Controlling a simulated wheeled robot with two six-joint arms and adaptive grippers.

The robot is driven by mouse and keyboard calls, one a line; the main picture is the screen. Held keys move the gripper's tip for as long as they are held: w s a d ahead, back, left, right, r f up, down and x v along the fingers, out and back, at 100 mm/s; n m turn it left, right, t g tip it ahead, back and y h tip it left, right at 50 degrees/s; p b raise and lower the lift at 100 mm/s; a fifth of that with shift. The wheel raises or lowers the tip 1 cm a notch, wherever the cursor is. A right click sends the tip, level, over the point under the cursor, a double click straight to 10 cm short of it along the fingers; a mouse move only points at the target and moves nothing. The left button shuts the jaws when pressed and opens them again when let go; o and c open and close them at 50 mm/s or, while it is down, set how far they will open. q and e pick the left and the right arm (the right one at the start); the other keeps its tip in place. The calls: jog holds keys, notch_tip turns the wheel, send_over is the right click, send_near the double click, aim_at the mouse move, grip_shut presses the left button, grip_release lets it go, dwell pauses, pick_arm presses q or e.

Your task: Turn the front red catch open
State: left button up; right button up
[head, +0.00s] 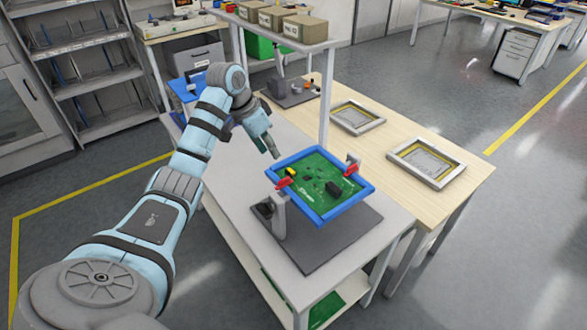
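A blue frame (345,208) holds a green circuit board (318,190) on a stand above a dark grey base plate (330,240). One red catch (284,183) sits at the frame's left side, on the nearer grey post. Another red catch (352,169) sits at the right side, farther back. My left gripper (274,154) points down just beyond the frame's upper left corner, apart from both catches. Its fingers look narrow from here, and I cannot tell whether they are open. My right gripper is not in view.
The stand is on a white table (235,178) beside a wooden table (440,200). Two grey trays (457,173) (375,124) lie on the wood. A shelf post (325,100) rises behind the frame, under a shelf with several boxes (305,28).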

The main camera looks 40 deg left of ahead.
pick_arm(q)
send_near(284, 179)
notch_tip(284, 179, down, 3)
jog(key=x, duration=0.3)
jog(key=w+b+x, duration=0.1)
jog(key=x, duration=0.1)
jog(key=shift+w+d+f, duration=0.1)
jog(key=shift+w+d, duration=0.1)
jog(key=shift+w, duration=0.05)
jog(key=shift+w+f, duration=0.15)
jog(key=shift+f, duration=0.1)
jog(key=shift+s+r, duration=0.2)
jog(key=shift+s, duration=0.1)
jog(key=shift+c, duration=0.3)
jog(key=c, duration=0.4)
grip_shut()
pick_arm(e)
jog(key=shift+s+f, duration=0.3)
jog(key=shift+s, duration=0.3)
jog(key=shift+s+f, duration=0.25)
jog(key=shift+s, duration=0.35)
